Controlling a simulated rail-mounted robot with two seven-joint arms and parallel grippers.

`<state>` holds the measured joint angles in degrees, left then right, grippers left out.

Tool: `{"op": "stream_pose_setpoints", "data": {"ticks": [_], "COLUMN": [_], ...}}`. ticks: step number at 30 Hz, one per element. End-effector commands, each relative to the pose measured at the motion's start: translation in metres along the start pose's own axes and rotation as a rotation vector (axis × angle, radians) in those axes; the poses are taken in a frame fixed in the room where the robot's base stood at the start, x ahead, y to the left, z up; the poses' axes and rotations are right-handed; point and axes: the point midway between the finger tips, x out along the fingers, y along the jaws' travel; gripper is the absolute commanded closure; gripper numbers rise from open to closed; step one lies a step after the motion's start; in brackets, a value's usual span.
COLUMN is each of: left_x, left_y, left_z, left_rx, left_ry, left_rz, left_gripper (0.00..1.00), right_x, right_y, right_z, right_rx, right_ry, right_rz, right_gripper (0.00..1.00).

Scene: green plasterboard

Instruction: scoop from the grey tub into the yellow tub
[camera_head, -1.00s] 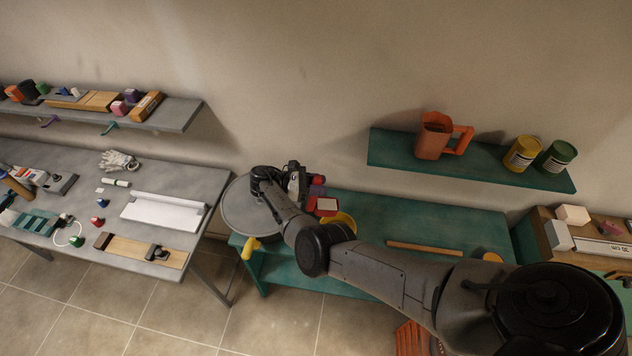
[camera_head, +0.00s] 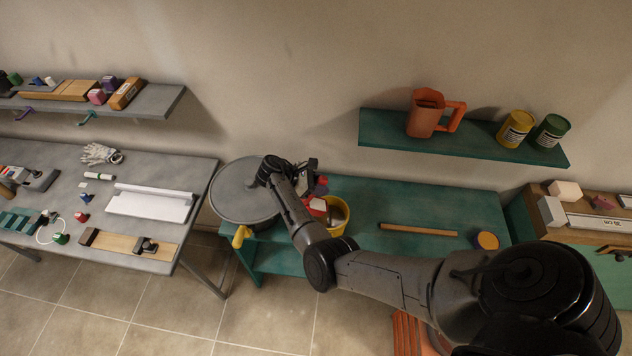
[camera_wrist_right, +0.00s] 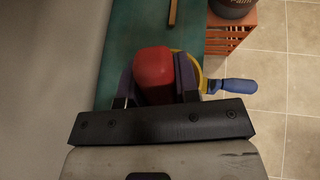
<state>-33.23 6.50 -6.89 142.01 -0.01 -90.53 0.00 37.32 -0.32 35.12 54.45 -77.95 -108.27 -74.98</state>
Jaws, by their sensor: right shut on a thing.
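My right gripper (camera_head: 312,188) is shut on a red scoop (camera_head: 317,206), just beside and above the yellow tub. In the right wrist view the scoop's rounded red part (camera_wrist_right: 153,72) sits between the two dark fingers. The yellow tub (camera_head: 345,229) stands on the green bench with something grey-brown in it, partly hidden by my arm; its rim (camera_wrist_right: 201,80) shows in the wrist view. The large round grey shape (camera_head: 240,195) left of the gripper looks like the grey tub; its inside is not clear. My left gripper is out of view.
A blue-handled tool (camera_wrist_right: 236,86) lies beside the yellow tub. A yellow handle (camera_head: 242,236) sits at the bench's left front. A wooden stick (camera_head: 418,230) lies on the otherwise fairly clear green bench (camera_head: 420,205). A shelf above holds an orange jug (camera_head: 424,115) and two cans.

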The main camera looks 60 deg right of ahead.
Motion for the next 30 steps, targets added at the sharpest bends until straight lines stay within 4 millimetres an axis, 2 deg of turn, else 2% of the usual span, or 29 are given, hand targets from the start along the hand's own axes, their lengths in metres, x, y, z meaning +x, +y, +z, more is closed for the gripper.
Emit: {"op": "stream_pose_setpoints", "data": {"ticks": [30], "left_x": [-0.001], "left_y": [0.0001], "left_z": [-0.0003], "left_rx": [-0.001], "left_ry": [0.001], "left_rz": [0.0], "left_gripper": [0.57], "right_x": [-0.0014], "right_y": [0.0008], "right_z": [-0.0056], "right_rx": [0.001], "right_ry": [-0.004], "right_rz": [0.002], "right_gripper": [0.95]}}
